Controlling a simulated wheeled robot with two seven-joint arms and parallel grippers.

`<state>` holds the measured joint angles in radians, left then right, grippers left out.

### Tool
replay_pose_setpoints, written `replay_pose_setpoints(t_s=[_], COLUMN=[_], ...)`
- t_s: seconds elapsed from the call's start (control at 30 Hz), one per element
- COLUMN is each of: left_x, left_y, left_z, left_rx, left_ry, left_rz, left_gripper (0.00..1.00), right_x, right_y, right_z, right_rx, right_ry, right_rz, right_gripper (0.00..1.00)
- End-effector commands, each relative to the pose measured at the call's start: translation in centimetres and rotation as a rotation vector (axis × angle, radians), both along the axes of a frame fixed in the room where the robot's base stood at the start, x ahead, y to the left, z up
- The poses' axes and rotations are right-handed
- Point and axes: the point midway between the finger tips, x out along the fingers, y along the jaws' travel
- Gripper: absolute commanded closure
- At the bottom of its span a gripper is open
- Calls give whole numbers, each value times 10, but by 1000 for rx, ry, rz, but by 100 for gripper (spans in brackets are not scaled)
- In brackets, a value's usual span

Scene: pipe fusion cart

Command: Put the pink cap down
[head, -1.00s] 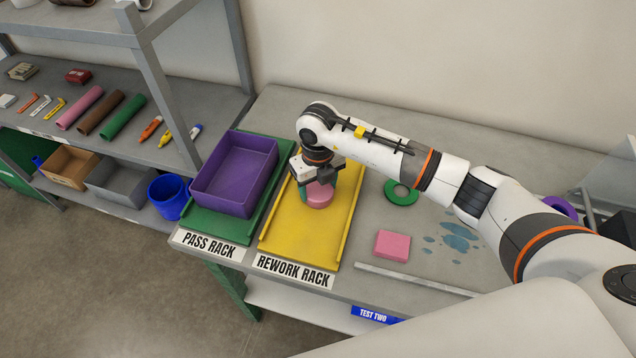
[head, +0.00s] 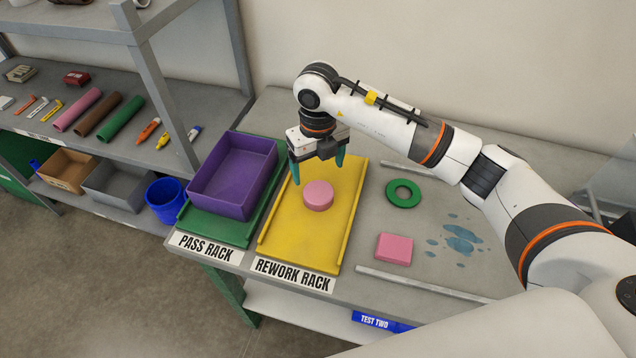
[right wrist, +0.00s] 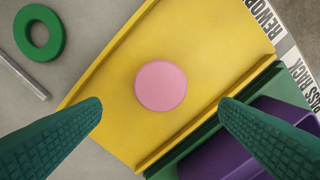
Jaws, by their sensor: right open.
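The pink cap (head: 318,194) is a short round disc lying flat on the yellow rework rack (head: 290,240). It also shows in the right wrist view (right wrist: 161,86), with bare yellow surface around it. My right gripper (head: 319,178) is open and empty above the rack, its green fingers apart and clear of the cap. In the right wrist view its fingers (right wrist: 160,108) are spread wide, one at each side of the picture. My left gripper is not in view.
The purple bin (head: 234,205) stands on the green pass rack (head: 215,229) to the left. A green ring (head: 403,181), a pink block (head: 394,247) and blue stains (head: 460,240) are to the right. A metal strip (head: 425,284) lies near the front edge.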

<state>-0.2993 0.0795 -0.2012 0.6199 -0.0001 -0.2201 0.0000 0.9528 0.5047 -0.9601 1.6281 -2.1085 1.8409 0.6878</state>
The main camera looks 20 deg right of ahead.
Motion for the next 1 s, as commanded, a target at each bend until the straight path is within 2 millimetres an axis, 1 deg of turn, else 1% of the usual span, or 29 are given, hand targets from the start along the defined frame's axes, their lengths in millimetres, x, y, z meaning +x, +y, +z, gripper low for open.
replay_pose_setpoints(t_s=[0.03,0.13,0.3,0.47,1.0], left_x=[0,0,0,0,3], left_y=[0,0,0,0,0], left_z=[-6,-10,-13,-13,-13], left_rx=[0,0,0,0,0], left_ry=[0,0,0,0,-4], left_rz=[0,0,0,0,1], left_gripper=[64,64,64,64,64], right_x=[2,1,0,0,0], right_y=[0,0,0,0,0], right_z=[9,26,42,45,45], right_rx=[1,1,0,1,1], right_ry=[-6,-4,-1,0,1], right_rz=[-1,0,-1,-1,-1], right_gripper=[16,16,16,16,16])
